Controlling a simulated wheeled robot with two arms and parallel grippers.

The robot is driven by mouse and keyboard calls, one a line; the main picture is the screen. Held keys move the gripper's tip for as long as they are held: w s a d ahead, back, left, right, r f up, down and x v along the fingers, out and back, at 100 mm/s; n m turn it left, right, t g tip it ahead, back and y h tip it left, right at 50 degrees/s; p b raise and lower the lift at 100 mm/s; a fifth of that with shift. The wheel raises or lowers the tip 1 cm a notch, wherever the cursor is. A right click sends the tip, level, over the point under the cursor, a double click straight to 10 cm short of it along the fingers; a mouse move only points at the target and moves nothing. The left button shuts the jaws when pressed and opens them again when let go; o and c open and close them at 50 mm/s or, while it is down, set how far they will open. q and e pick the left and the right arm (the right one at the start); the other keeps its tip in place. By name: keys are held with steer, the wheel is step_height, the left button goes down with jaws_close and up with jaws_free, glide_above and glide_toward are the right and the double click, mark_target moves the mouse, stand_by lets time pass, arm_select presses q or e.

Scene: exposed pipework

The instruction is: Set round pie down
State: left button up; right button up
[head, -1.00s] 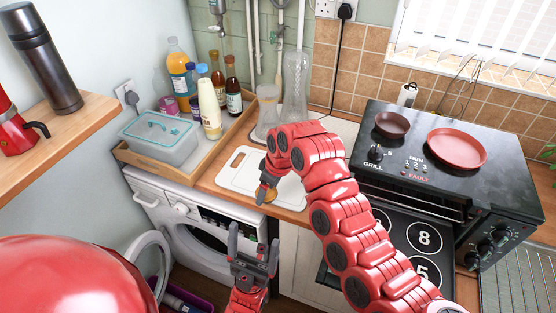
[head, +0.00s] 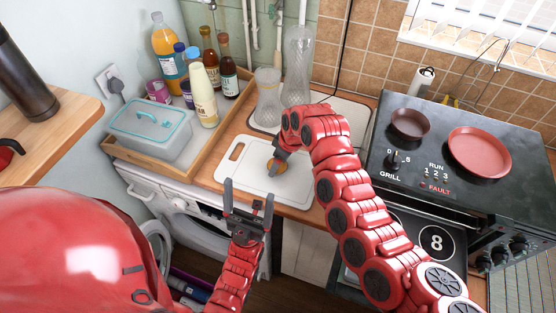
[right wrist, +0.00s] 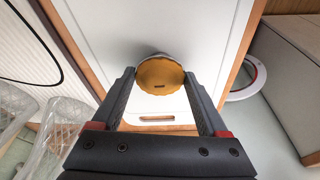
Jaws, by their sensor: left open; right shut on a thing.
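The round pie (head: 279,167) is small and golden-brown. My right gripper (head: 277,161) is shut on it, over the middle of a white cutting board (head: 237,178) on the wooden worktop. In the right wrist view the pie (right wrist: 160,74) sits between the two fingertips, with the white board (right wrist: 205,30) behind it. I cannot tell whether the pie touches the board. My left gripper (head: 248,202) is open and empty, in front of the worktop's front edge, with its fingers pointing up.
A wooden tray (head: 158,172) with a lidded box (head: 152,133) and several bottles stands left of the board. Clear glass vessels (head: 297,66) stand behind it. A black mini oven (head: 430,160) with two dishes on top is at the right.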

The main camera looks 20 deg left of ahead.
mark_target(286, 167)
steer(key=shift+w+d+f, duration=0.1)
steer(key=shift+d+f, duration=0.05)
steer(key=o, duration=1.3)
steer(key=b+v, duration=0.3)
steer(key=v, duration=0.3)
steer(key=shift+r+b, duration=0.35)
steer(key=shift+r, duration=0.05)
steer(key=v, duration=0.5)
steer(key=shift+d+r, duration=0.15)
steer(key=shift+r, duration=0.15)
